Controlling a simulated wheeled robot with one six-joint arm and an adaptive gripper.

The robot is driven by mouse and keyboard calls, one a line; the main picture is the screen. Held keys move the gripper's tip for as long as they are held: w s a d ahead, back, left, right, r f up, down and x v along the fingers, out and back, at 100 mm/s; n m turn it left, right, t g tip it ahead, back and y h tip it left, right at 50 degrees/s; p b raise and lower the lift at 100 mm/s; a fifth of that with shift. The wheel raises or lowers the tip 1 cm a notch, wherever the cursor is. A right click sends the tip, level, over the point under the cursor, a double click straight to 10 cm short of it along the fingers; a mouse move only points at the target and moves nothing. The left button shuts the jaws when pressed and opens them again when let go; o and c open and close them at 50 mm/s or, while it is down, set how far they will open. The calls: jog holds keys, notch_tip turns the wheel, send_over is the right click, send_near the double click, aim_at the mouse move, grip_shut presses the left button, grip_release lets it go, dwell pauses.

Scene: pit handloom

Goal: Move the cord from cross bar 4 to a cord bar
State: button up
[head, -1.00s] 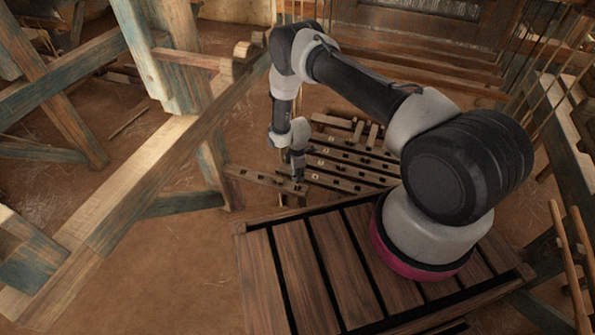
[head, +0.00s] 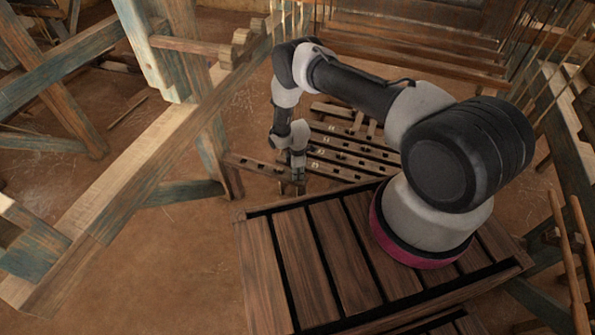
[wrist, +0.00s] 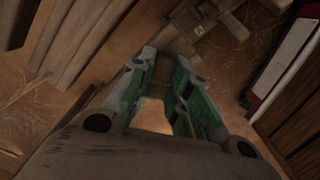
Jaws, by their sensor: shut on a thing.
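My gripper (head: 298,181) hangs low, at the near end of a dark bar with holes (head: 256,166), just beyond the slatted platform. I cannot tell which is cross bar 4 or which is a cord bar. Part of the bars is hidden by my arm.
The slatted wooden platform (head: 285,225) lies in front of the bars. A heavy loom frame beam (head: 125,205) runs along the left, with posts behind. Two thin poles (head: 568,245) stand at the right. Bare earth floor (head: 170,255) is clear at the front left.

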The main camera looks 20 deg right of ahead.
dwell(0.4)
jog(key=o, duration=1)
jog(key=shift+c, duration=0.2)
notch_tip(320, 180, up, 12)
